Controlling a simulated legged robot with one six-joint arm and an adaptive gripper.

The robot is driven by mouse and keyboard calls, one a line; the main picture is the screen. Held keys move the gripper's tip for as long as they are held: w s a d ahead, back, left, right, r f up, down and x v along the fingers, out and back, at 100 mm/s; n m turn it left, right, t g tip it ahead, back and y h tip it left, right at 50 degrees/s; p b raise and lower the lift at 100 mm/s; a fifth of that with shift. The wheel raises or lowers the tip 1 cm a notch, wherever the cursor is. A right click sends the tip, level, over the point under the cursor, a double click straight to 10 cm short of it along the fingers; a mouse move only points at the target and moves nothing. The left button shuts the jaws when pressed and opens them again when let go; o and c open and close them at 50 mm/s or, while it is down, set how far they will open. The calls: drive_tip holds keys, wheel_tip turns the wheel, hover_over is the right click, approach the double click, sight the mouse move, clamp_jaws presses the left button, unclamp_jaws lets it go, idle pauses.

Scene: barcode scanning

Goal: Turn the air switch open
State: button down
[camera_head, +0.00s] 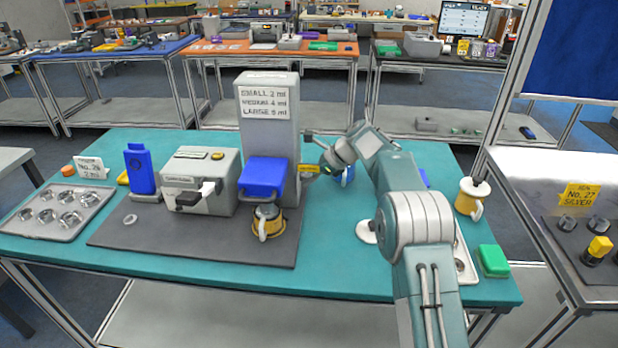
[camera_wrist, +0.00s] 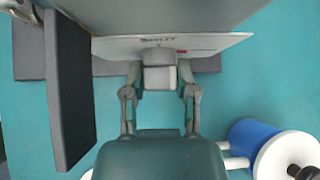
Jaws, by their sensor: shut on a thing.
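The air switch shows in the wrist view as a grey blocky knob (camera_wrist: 160,76) in front of a pale label plate (camera_wrist: 215,42). The plate's lettering is upside down or too small to read surely. My gripper (camera_wrist: 160,88) has one finger on each side of the knob and is shut on it. In the head view my gripper (camera_head: 326,160) is at the right side of the tall grey dispenser (camera_head: 269,140), beside a small yellow tag (camera_head: 309,169). The switch itself is hard to make out there.
A blue-and-white cylinder (camera_wrist: 262,145) stands close to my gripper's right in the wrist view, and a dark slab (camera_wrist: 70,90) is at left. A grey machine (camera_head: 198,180), yellow mug (camera_head: 471,197) and green block (camera_head: 493,261) stand on the teal table (camera_head: 345,275). Its front middle is clear.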

drive_tip(key=shift+g, duration=0.3)
idle(0.4)
drive_tip(key=c, duration=0.6)
unclamp_jaws()
drive_tip(key=shift+o, duration=1.1)
drive_tip(key=shift+w+a, duration=0.1)
drive_tip(key=shift+a, duration=0.1)
drive_tip(key=shift+d, duration=0.1)
drive_tip(key=v, duration=1.1)
drive_tip(key=shift+d+r, duration=0.25)
